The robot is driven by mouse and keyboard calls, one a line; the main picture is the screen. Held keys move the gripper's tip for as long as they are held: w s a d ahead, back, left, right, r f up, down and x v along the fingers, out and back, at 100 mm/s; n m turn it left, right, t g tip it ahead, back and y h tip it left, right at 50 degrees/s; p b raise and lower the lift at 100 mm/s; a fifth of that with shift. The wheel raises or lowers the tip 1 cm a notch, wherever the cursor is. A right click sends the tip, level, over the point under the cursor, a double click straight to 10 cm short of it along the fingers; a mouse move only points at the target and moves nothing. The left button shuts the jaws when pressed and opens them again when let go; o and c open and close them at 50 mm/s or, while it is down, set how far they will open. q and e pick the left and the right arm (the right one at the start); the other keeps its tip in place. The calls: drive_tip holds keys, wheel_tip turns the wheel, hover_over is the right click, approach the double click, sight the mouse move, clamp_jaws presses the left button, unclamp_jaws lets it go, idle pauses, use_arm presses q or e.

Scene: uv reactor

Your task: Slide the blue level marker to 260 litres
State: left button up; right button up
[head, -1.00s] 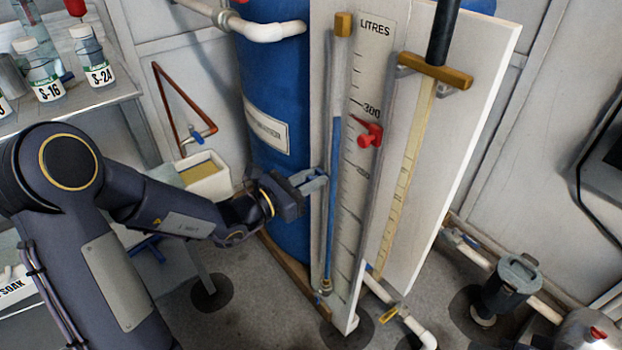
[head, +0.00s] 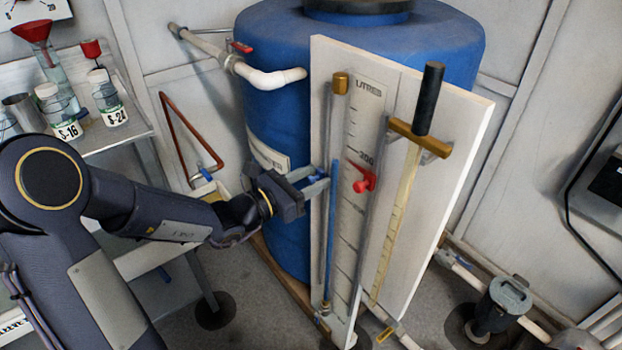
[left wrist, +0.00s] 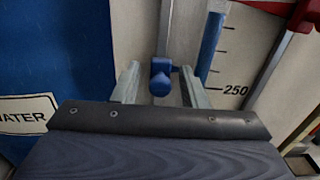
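The blue level marker (left wrist: 161,76) shows in the left wrist view on a thin upright rod, left of the sight tube with blue liquid (left wrist: 211,45). In the picture it is slightly higher than the 250 mark on the scale (left wrist: 233,60); its exact reading cannot be told. My left gripper (left wrist: 161,88) is open, one finger either side of the marker, with a gap on both sides. In the head view my left gripper (head: 318,182) is at the left edge of the white gauge board (head: 455,130), and the marker is mostly hidden between its fingers. My right gripper is not in view.
A red pointer (head: 365,179) sits on the scale just below 300. A black-handled bar (head: 430,100) with a brass crosspiece stands at the board's right. The blue tank (head: 285,100) is behind. Bottles (head: 62,115) stand on a shelf at left.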

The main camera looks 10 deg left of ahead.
use_arm(q)
drive_tip(key=p+v, duration=0.1)
drive_tip(key=v, duration=0.6)
drive_tip(key=shift+s+a, duration=0.25)
drive_tip(key=shift+s, duration=0.1)
drive_tip(key=s+d+r+m+g, duration=0.1)
drive_tip(key=s+d+m+g, duration=0.35)
drive_tip(key=s+m, duration=0.4)
drive_tip(key=s+d+m+g, duration=0.3)
drive_tip(key=s+m+g, duration=0.2)
drive_tip(key=s+m, duration=0.35)
drive_tip(key=s+a+f+m+y, duration=0.3)
drive_tip(key=s+a+m+y, duration=0.35)
drive_tip(key=a+m, duration=0.3)
wheel_tip(320, 180, up, 22)
drive_tip(key=p, duration=2.3)
drive_tip(key=shift+w+d+t+y, duration=0.2)
drive_tip(key=shift+w+t+y, duration=0.15)
drive_tip(key=shift+w+t, duration=0.1)
